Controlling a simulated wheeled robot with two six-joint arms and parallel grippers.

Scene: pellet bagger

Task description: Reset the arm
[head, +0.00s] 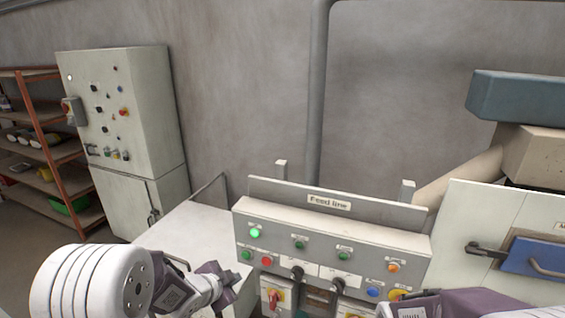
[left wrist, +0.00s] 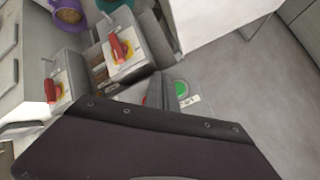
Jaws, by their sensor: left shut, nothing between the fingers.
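My left arm comes in from the lower left in the head view. Its left gripper (head: 222,280) is shut and empty, just left of the front of the feed line panel (head: 330,225). In the left wrist view the dark gripper body fills the bottom, and its fingertips (left wrist: 158,92) point toward a green button (left wrist: 181,89); I cannot tell whether they touch it. On the panel a green lamp (head: 255,233) is lit bright. My right arm's purple part (head: 470,303) shows at the lower right edge; its fingers cannot be made out.
Red rotary switches on yellow plates (left wrist: 121,46) sit close to the left gripper. A grey control cabinet (head: 125,130) and orange-framed shelves (head: 48,150) stand at the left. A white panel with a blue handle plate (head: 535,257) is at the right. Grey floor (left wrist: 240,85) is clear.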

